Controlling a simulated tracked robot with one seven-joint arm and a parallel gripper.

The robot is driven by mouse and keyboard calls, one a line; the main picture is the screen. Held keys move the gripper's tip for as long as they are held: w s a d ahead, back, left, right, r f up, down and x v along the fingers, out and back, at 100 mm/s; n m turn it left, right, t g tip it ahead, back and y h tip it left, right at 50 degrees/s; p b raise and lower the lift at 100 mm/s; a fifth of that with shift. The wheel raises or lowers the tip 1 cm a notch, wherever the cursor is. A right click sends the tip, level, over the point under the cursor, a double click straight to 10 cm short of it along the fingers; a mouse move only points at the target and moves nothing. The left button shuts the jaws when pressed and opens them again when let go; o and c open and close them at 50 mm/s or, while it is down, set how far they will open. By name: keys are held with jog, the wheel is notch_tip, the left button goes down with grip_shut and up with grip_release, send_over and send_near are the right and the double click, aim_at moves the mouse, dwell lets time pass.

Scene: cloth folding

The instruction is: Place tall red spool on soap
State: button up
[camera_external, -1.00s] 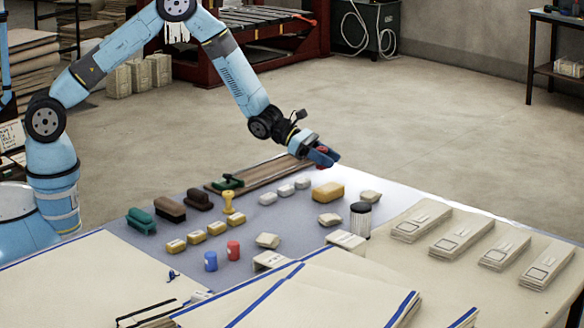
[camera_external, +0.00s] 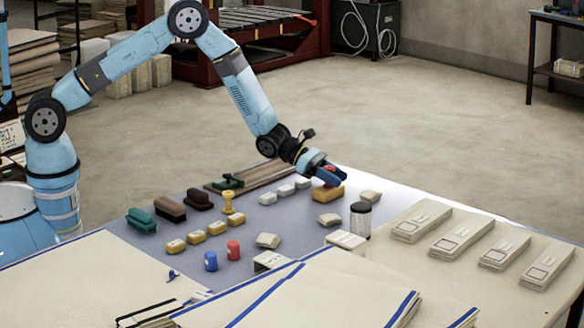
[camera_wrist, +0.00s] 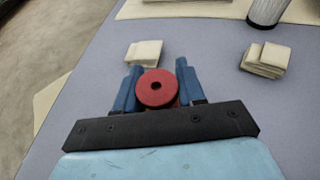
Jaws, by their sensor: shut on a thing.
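My gripper (camera_external: 326,177) is shut on a red spool (camera_external: 329,168), right over a large yellow-orange block (camera_external: 324,194) that looks like the soap. I cannot tell whether the spool's lower end touches the block. The block is hidden behind my gripper in the wrist view. A shorter-looking red spool (camera_external: 233,250) stands beside a blue spool (camera_external: 210,261) on the table.
Folded cream cloths (camera_external: 330,219) and (camera_external: 370,196) lie near the block. A dark-topped jar (camera_external: 360,222) stands to its right. Small white blocks (camera_external: 286,190) lie to its left. Brushes (camera_external: 171,208), small yellow blocks (camera_external: 196,237) and a yellow stamp (camera_external: 229,201) are farther left.

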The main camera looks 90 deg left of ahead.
jog(key=o, duration=1)
jog(key=shift+o, duration=0.2)
jog(key=shift+r, duration=0.1)
jog(key=v, duration=1.2)
jog(key=s+d+r+m+g+h, duration=0.1)
jog(key=s+d+r+m+g, duration=0.1)
jog(key=s+d+r+m, duration=0.55)
jog(key=s+d+r+m+g+h, duration=0.15)
jog(key=s+r+m, duration=0.35)
jog(key=r, duration=0.5)
jog(key=s+d+r+m+g+h, duration=0.1)
jog(key=s+d+r+m+g, duration=0.3)
jog(key=s+r, duration=0.4)
jog(key=s+r+m+y, duration=0.2)
jog(key=s+r+m, duration=0.15)
jog(key=s, duration=0.35)
jog(key=s+r+m+y, duration=0.15)
jog(key=s+m, duration=0.25)
jog(key=s, duration=0.4)
jog(key=s+a+r+m+y, duration=0.1)
jog(key=s+a+m+y, duration=0.2)
jog(key=s, duration=0.4)
jog(key=s+a+r+m+t+y, duration=0.1)
jog(key=s+a+r+m+y, duration=0.1)
jog(key=s+a, duration=0.3)
jog(key=shift+s+m+y, duration=0.5)
jog(key=shift+s+m, duration=0.3)
jog(key=shift+s, duration=0.85)
